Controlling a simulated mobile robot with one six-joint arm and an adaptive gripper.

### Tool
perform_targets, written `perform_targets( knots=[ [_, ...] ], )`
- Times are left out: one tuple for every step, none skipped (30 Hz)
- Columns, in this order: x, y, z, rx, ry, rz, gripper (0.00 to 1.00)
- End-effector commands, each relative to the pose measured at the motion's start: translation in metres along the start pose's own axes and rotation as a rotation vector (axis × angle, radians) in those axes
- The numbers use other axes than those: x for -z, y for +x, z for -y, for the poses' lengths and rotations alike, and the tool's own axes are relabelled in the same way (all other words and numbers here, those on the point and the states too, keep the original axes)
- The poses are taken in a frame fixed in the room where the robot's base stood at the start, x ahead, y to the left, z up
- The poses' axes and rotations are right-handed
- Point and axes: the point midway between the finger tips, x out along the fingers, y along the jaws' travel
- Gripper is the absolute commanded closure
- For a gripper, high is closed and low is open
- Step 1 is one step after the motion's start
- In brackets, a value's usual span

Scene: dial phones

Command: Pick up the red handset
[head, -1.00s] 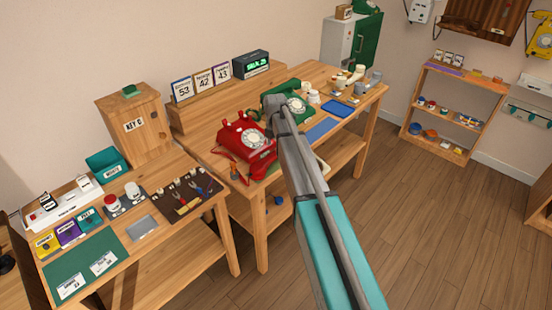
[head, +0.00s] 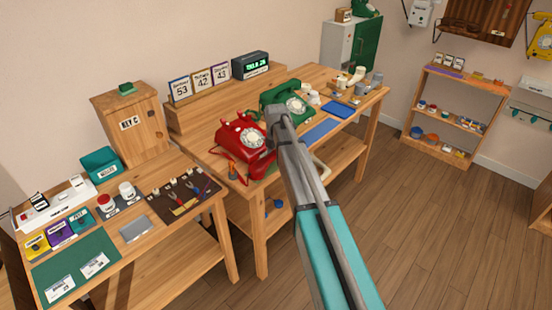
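The red dial phone (head: 232,137) stands on the wooden bench (head: 205,158), with a pale round dial facing the front right. Its top shows raised red prongs. No gripper fingers can be made out.
A green dial phone (head: 273,97) stands just behind and right of the red one. A blue mat (head: 322,130) lies to the right. A lower table with a green mat (head: 68,265), cups and tools is at the left. Wooden floor is open at the right.

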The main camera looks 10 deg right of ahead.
Motion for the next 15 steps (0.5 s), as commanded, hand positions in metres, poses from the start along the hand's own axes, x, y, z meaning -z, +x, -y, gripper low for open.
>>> perform_targets(
  knots=[
    [0.0000, -0.0001, 0.0000, 0.000, 0.000, 0.000, 0.14],
    [0.0000, -0.0001, 0.0000, 0.000, 0.000, 0.000, 0.14],
    [0.0000, -0.0001, 0.0000, 0.000, 0.000, 0.000, 0.14],
    [0.0000, -0.0001, 0.0000, 0.000, 0.000, 0.000, 0.14],
    [0.0000, -0.0001, 0.0000, 0.000, 0.000, 0.000, 0.14],
    [0.0000, -0.0001, 0.0000, 0.000, 0.000, 0.000, 0.14],
    [0.0000, -0.0001, 0.0000, 0.000, 0.000, 0.000, 0.14],
    [0.0000, -0.0001, 0.0000, 0.000, 0.000, 0.000, 0.14],
    [0.0000, -0.0001, 0.0000, 0.000, 0.000, 0.000, 0.14],
    [0.0000, -0.0001, 0.0000, 0.000, 0.000, 0.000, 0.14],
    [0.0000, -0.0001, 0.0000, 0.000, 0.000, 0.000, 0.16],
    [0.0000, -0.0001, 0.0000, 0.000, 0.000, 0.000, 0.24],
    [0.0000, -0.0001, 0.0000, 0.000, 0.000, 0.000, 0.29],
    [0.0000, -0.0001, 0.0000, 0.000, 0.000, 0.000, 0.35],
    [0.0000, -0.0001, 0.0000, 0.000, 0.000, 0.000, 0.42]
  ],
)
